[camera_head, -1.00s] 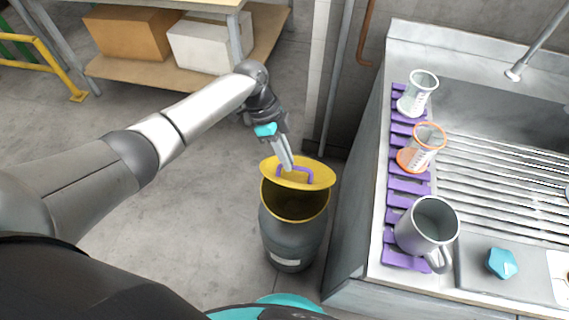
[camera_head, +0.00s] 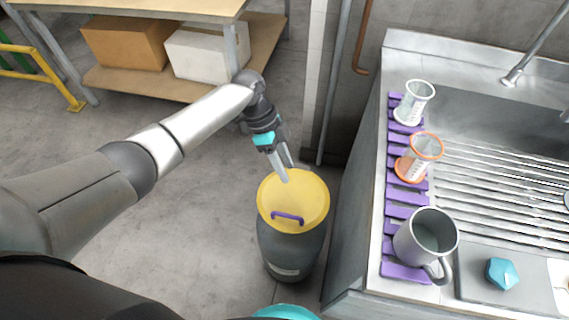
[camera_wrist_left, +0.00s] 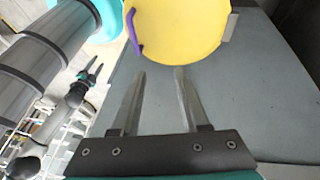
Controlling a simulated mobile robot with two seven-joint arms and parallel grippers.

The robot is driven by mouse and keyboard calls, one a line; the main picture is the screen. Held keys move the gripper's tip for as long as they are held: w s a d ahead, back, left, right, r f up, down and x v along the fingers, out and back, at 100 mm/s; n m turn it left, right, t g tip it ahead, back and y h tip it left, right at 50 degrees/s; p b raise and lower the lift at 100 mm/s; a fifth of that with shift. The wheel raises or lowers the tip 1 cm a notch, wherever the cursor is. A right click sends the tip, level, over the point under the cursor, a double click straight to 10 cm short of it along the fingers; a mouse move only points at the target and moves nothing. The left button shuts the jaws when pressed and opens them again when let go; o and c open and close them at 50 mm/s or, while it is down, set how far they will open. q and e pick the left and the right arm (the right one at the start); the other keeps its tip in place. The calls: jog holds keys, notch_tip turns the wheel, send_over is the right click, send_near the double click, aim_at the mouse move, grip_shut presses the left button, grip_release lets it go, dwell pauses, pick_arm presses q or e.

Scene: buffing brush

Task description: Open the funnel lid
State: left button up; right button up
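The funnel is a grey drum (camera_head: 291,250) with a round yellow lid (camera_head: 300,190) on the floor. The lid lies over the mouth, and no dark opening shows. Its purple handle (camera_head: 288,218) is near the front edge. My left gripper (camera_head: 288,173) is at the lid's back edge, open and empty, away from the handle. In the left wrist view its fingers (camera_wrist_left: 160,72) are apart, with the yellow lid (camera_wrist_left: 182,30) and purple handle (camera_wrist_left: 134,30) beyond the tips. My right gripper (camera_wrist_left: 92,70) shows small in the wrist view, its fingers apart.
A metal sink counter (camera_head: 365,225) stands close to the drum's right. It holds a grey mug (camera_head: 425,240), two beakers on a purple rack (camera_head: 397,210), and a teal object (camera_head: 502,273). A shelf with boxes (camera_head: 125,42) is at the back left. The floor left of the drum is clear.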

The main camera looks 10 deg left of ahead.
pick_arm(q)
jog(key=shift+r, duration=0.1)
jog(key=p+v, duration=0.2)
jog(key=v, duration=1.3)
